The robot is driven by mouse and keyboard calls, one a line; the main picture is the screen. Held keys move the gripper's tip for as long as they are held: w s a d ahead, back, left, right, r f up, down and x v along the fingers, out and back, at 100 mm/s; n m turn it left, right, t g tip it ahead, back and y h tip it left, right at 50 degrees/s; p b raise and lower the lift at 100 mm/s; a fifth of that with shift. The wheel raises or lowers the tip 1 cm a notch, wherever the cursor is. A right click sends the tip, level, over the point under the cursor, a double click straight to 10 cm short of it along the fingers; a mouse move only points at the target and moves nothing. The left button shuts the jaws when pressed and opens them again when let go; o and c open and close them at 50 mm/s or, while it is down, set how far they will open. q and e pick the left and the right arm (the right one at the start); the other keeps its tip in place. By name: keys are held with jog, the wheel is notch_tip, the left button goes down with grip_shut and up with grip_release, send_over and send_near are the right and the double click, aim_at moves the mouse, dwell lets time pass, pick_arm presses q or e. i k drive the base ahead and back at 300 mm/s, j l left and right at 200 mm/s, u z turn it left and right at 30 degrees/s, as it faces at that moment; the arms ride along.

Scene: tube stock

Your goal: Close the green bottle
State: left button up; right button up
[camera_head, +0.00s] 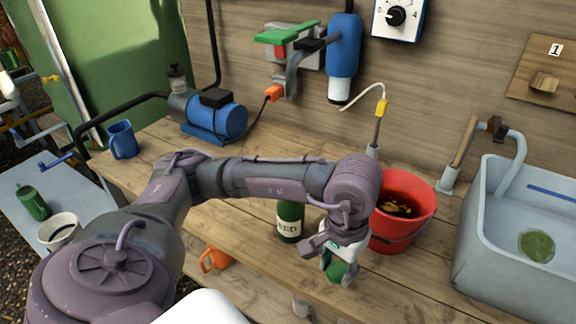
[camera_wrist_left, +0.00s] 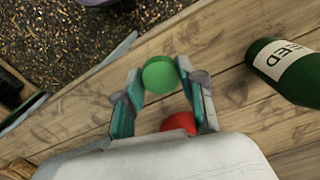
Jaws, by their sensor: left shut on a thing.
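The green bottle (camera_head: 289,222) stands upright on the wooden bench, its white label partly readable. Its upper part is hidden behind my left arm in the head view. It also shows at the right edge of the left wrist view (camera_wrist_left: 290,70). My left gripper (camera_head: 341,268) is shut on a round green cap (camera_head: 343,272), in front of and to the right of the bottle. In the left wrist view the cap (camera_wrist_left: 160,75) sits between the two fingertips (camera_wrist_left: 159,80), apart from the bottle. My right gripper is not in view.
A red bucket (camera_head: 408,222) stands right behind the gripper. A grey sink (camera_head: 485,255) is at the right. An orange mug (camera_head: 213,258) is left of the bottle. A blue mug (camera_head: 123,140) and a blue pump (camera_head: 215,118) stand further back. The front right bench surface is clear.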

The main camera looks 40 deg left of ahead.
aim_at(290, 215)
jog(key=k+j+u, duration=0.5)
jog(key=j+u, duration=0.2)
jog(key=j, duration=0.2)
jog(key=k+j+u, duration=0.25)
jog(key=i+j, duration=0.1)
